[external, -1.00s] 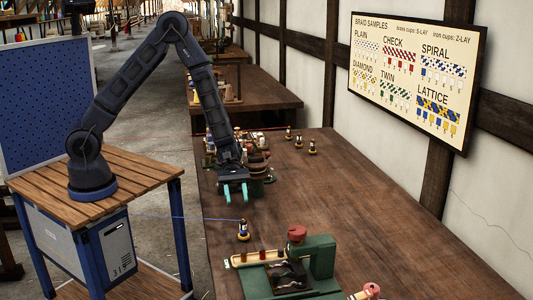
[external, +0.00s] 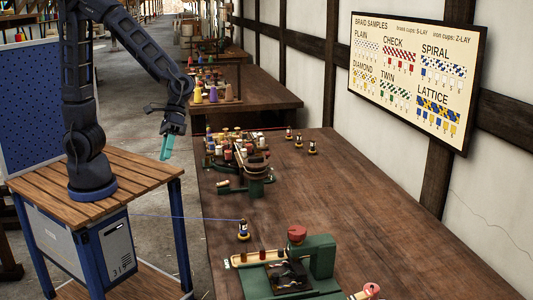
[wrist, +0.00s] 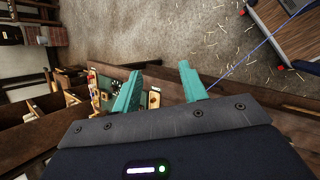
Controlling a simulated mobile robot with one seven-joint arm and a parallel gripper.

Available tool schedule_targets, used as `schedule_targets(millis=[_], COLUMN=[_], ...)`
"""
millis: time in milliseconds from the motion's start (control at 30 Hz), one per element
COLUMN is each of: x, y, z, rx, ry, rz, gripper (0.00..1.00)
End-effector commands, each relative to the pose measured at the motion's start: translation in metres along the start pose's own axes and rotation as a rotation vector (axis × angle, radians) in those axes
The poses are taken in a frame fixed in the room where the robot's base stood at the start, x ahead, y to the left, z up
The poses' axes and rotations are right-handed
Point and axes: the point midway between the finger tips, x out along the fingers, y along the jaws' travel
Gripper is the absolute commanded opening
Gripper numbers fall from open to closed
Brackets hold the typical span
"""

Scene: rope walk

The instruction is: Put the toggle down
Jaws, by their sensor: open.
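My gripper (external: 168,147) is open and empty, with teal fingers. It hangs in the air left of the long bench, above the gap beside my wooden stand. Both fingers show apart in the wrist view (wrist: 160,74), with nothing between them. I cannot make out the toggle for certain. A small pale peg (external: 222,184) sits at the near left of the green braiding machine (external: 256,188), but I cannot tell if it is the toggle. A dark bobbin (external: 243,230) stands upright on the bench (external: 360,215), with a thin blue cord (external: 185,217) running left from it.
A green device (external: 320,258) with a red knob stands at the bench's near end. Several small bobbins (external: 299,141) stand toward the back. Straw-strewn floor (wrist: 215,35) lies below my gripper. The bench's middle right is clear.

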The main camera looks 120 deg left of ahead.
Motion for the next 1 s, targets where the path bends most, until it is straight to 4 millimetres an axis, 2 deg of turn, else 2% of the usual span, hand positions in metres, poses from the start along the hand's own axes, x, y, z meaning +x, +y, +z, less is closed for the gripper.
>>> schedule_targets(millis=[33,200,500,800,1000], x=[-0.006,-0.024,-0.057,-0.093,-0.114], y=[-0.001,-0.012,-0.039,-0.073,-0.094], z=[0.015,0.054,0.112,0.155,0.172], rx=[0.059,0.246,0.567,0.865,1.022], ry=[0.021,0.089,0.216,0.359,0.446], rz=[-0.023,-0.108,-0.243,-0.356,-0.412], gripper=[0.43,0.43,0.43,0.43,0.43])
